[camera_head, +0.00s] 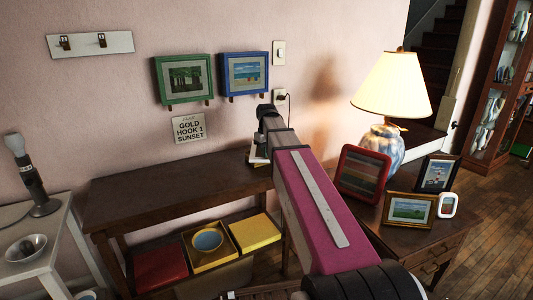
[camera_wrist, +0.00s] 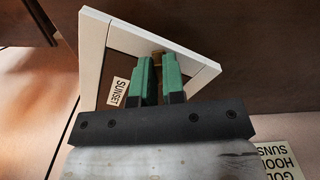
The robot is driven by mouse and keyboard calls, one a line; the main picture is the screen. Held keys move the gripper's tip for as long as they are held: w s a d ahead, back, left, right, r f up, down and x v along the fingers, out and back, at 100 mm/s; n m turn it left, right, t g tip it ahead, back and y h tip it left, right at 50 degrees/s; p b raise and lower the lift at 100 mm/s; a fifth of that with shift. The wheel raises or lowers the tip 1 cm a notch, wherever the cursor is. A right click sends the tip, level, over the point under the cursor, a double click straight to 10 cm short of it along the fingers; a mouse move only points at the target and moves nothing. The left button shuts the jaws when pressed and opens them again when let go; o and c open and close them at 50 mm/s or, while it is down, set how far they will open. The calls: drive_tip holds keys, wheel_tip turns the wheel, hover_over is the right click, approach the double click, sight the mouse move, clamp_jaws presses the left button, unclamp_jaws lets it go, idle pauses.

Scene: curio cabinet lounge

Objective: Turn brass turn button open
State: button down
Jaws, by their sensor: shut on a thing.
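The brass turn button (camera_wrist: 158,54) is a small brass piece at the tips of my gripper (camera_wrist: 158,66) in the wrist view. The two green fingers are shut on it. It sits at the back of a white-edged picture frame (camera_wrist: 92,52) with a brown backing and a small label reading SUNSET (camera_wrist: 119,91). Part of the button is hidden by the fingers, so its angle is hard to tell. In the head view, the white frame (camera_head: 256,157) shows only in part behind my arm, on the dark wooden bench (camera_head: 150,190).
Above the bench hang a green frame (camera_head: 184,79), a blue frame (camera_head: 244,73) and a white hook rail (camera_head: 91,44). A sign (camera_head: 189,127) reads GOLD HOOK 1 SUNSET. A lit lamp (camera_head: 392,85) and several frames crowd the right-hand table. The bench's left part is clear.

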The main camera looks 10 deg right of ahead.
drive_tip(key=n, duration=0.5)
drive_tip(key=shift+n, duration=0.3)
drive_tip(key=n, duration=0.4)
drive_tip(key=shift+s+n, duration=0.1)
drive_tip(key=shift+n, duration=0.3)
drive_tip(key=c, duration=1.2)
unclamp_jaws()
wheel_tip(320, 180, up, 11)
